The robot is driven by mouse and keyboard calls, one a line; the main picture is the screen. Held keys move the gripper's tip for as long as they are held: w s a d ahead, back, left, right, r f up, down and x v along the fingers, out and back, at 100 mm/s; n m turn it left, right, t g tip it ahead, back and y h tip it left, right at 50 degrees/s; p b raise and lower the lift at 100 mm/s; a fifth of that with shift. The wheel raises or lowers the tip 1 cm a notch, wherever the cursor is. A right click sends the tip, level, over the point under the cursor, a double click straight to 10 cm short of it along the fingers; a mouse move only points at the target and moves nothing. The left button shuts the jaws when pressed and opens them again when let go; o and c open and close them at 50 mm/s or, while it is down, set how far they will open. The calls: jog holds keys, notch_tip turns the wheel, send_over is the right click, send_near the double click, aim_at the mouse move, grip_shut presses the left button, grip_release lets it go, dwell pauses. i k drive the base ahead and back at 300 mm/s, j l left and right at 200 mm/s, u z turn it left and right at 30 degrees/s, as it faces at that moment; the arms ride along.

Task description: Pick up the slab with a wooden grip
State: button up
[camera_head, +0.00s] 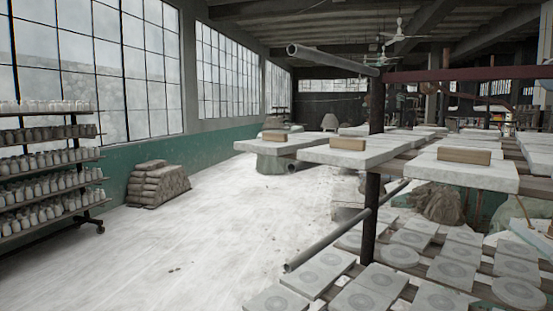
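Several pale slabs with wooden grips show to the right. The nearest slab (490,180) lies flat on a rack at the right, with a brown wooden grip (464,155) on its top. A second slab (335,156) lies left of it at about the same level, with its own wooden grip (348,143). A third slab (252,147) is farther back, resting on a round greenish support, with a small wooden grip (274,136). My gripper is not in view, so its opening and contents cannot be seen.
A rack with a dark post (371,215) and slanting pipes stands at the right. Its lower shelf holds several tiles with round marks (452,272). Shelves of bottles (45,185) stand left, and stacked sacks (158,185) lie by the wall. The pale floor (215,225) between is mostly clear.

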aim_at(271, 143)
jog(key=i+j+z, duration=0.15)
jog(key=i+j, duration=0.15)
jog(key=i+j+z, duration=0.15)
jog(key=i+j, duration=0.2)
jog(key=i+j+z, duration=0.15)
jog(key=i+j, duration=0.15)
jog(key=i+j+z, duration=0.2)
jog(key=j, duration=0.3)
jog(key=i+j+z, duration=0.15)
jog(key=i+j, duration=0.15)
jog(key=j, duration=0.15)
